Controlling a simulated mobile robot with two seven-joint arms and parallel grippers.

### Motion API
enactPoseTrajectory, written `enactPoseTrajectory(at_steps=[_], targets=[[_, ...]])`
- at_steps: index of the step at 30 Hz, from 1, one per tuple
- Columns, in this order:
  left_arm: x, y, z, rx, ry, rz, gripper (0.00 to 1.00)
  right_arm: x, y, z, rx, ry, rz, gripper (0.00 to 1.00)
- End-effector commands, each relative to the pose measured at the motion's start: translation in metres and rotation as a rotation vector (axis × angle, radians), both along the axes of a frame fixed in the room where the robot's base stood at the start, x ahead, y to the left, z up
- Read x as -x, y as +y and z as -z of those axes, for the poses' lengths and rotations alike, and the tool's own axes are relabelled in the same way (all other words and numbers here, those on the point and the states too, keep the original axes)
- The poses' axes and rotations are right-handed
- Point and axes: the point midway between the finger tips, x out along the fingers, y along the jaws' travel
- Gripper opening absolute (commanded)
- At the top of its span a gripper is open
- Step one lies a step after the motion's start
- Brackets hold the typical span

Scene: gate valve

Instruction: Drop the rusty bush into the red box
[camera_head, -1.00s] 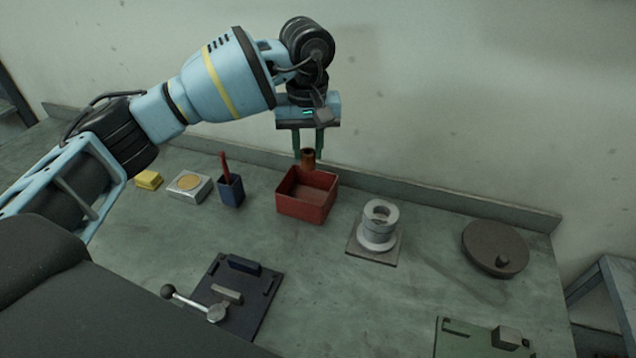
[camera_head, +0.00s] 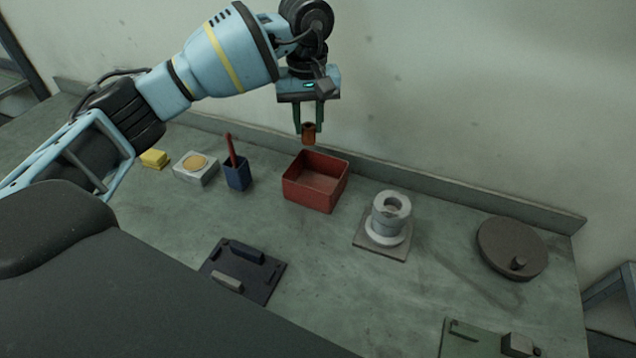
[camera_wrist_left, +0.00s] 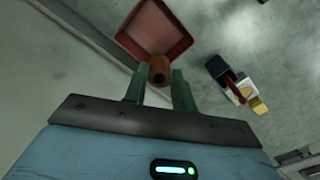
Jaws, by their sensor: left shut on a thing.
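The rusty bush (camera_head: 309,133) is a small brown-orange hollow cylinder. My left gripper (camera_head: 309,127) is shut on it and holds it in the air, hanging down from the fingertips. The red box (camera_head: 312,196) is an open square box on the bench, a little below the bush in the head view. In the left wrist view the bush (camera_wrist_left: 160,71) sits between the green fingers, and the red box (camera_wrist_left: 150,50) shows just beyond it. The box's visible inside looks empty. My right gripper is not in view.
A blue cup (camera_head: 237,175) with a red-handled tool stands left of the box. Further left are a grey block with a tan disc (camera_head: 195,167) and a yellow block (camera_head: 154,159). A grey flanged part (camera_head: 388,222) stands to the right. The wall is close behind the box.

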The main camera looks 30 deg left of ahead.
Motion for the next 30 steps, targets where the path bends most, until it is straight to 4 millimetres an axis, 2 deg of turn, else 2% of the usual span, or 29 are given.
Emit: enactPoseTrajectory(at_steps=[1,6,17,18,21,23,30], targets=[[0.0,0.0,0.01,0.0,0.004,0.0,0.0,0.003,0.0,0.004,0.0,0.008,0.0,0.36],[0.0,0.0,0.026,-0.001,0.003,-0.001,0.0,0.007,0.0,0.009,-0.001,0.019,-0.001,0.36],[0.0,0.0,0.029,0.0,-0.002,-0.001,0.0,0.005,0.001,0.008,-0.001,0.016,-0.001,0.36],[0.0,0.0,0.029,0.0,-0.002,-0.001,0.3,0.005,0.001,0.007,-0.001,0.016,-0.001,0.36],[0.0,0.0,0.029,0.0,-0.002,-0.001,0.43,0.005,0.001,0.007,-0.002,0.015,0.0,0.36],[0.0,0.0,0.029,0.0,-0.002,-0.001,0.51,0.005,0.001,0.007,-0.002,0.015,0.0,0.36],[0.0,0.0,0.029,-0.001,-0.001,0.0,0.52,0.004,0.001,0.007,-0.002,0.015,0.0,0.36]])
